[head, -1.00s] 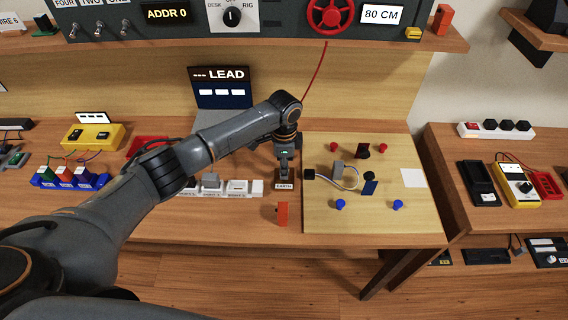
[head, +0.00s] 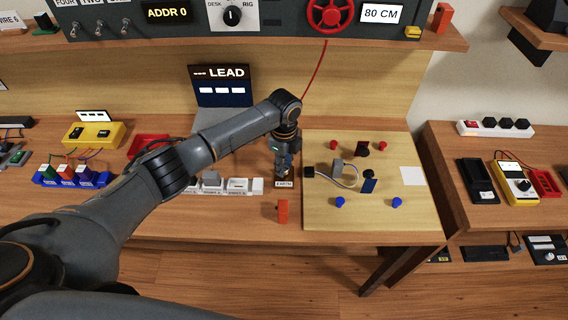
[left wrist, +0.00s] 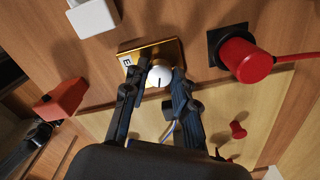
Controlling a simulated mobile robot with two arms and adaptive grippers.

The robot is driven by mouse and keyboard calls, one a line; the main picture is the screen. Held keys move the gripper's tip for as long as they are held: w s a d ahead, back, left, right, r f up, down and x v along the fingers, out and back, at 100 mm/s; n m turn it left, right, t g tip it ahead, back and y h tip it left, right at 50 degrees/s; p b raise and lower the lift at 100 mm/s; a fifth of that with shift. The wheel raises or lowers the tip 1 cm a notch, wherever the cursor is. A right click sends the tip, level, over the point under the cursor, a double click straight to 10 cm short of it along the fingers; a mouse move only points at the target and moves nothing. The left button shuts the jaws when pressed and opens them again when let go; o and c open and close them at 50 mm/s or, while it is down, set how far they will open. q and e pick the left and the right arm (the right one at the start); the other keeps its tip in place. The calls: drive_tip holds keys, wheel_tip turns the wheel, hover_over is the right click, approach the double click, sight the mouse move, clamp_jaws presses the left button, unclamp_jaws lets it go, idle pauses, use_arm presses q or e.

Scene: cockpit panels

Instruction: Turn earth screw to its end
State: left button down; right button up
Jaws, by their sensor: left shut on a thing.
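The earth screw (left wrist: 159,76) shows in the left wrist view as a pale round head with a dark slot. It stands on a brass plate (left wrist: 150,52) whose label is partly cut off to an "E". My left gripper (left wrist: 156,88) is shut on the screw, with one finger on each side of its head. In the head view my left gripper (head: 284,173) points down over the small block labelled EARTH (head: 284,184), and the screw itself is hidden there.
A red plug (left wrist: 245,60) with a red cable stands close beside the brass plate. An orange-red block (head: 282,211) stands in front of the earth block. A wooden board (head: 420,222) with red and blue knobs lies to the right. White blocks (head: 238,187) are to the left.

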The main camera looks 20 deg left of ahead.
use_arm(q)
drive_tip(key=shift+d, duration=0.1)
idle(0.3)
drive_tip(key=c, duration=1.1)
unclamp_jaws()
drive_tip(key=shift+o, duration=0.2)
wheel_tip(320, 180, up, 12)
